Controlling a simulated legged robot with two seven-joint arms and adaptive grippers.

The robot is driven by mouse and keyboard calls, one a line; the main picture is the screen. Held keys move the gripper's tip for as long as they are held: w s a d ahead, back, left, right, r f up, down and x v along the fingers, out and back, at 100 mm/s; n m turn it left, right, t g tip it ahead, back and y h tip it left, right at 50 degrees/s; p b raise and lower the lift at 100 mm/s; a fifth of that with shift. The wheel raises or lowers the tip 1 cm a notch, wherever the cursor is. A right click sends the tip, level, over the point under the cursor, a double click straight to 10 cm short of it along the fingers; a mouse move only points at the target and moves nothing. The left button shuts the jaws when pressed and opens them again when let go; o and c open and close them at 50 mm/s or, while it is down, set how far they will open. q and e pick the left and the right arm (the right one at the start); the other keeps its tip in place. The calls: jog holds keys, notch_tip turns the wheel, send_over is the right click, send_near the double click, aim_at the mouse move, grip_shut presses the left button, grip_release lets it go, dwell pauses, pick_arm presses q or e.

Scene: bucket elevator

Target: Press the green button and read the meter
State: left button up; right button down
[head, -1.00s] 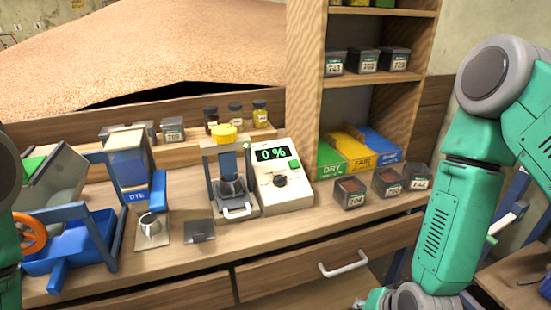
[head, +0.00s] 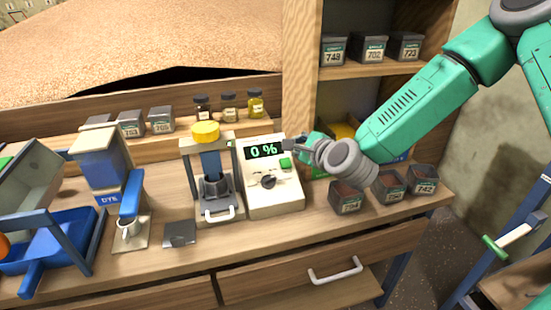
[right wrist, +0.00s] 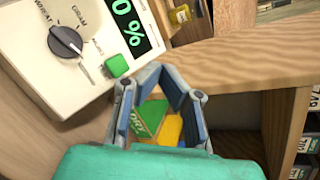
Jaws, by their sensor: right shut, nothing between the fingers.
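The meter (head: 256,196) is a white box on the bench with a dark screen (head: 266,150) reading 0 % in green. Its green button (head: 285,164) is at the right below the screen, and also shows in the right wrist view (right wrist: 117,65). A black dial (head: 268,182) sits lower on the panel; a label beside it in the right wrist view reads WHEAT. My right gripper (head: 290,145) is shut and empty, close to the meter's upper right edge, near the button. In the right wrist view its fingertips (right wrist: 163,74) appear right of the button, apart from it. My left gripper is out of view.
A press with a yellow knob (head: 206,131) stands left of the meter. Small dark labelled tubs (head: 347,200) are at the right, below my right arm. A wooden shelf post (head: 299,90) rises behind the gripper. A blue-fronted unit (head: 100,165) stands further left.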

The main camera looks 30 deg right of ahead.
aim_at(285, 163)
jog(key=w+f+b, duration=0.1)
jog(key=f, duration=0.1)
jog(key=w+f+b, duration=0.1)
jog(key=f+b, duration=0.1)
jog(key=w+f+b, duration=0.1)
jog(key=b, duration=0.1)
jog(key=shift+w+f, duration=0.4)
jog(key=shift+w+a+f+b, duration=0.25)
jog(key=shift+f+b, duration=0.15)
jog(key=shift+b, duration=0.25)
jog(key=shift+w+d+f, duration=0.1)
jog(key=shift+d, duration=0.15)
jog(key=shift+d+f, duration=0.1)
jog(key=shift+d, duration=0.3)
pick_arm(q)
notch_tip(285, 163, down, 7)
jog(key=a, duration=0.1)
pick_arm(e)
jog(key=shift+a, duration=0.45)
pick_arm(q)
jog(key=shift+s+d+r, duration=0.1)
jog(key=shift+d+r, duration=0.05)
pick_arm(e)
jog(key=shift+d, duration=0.35)
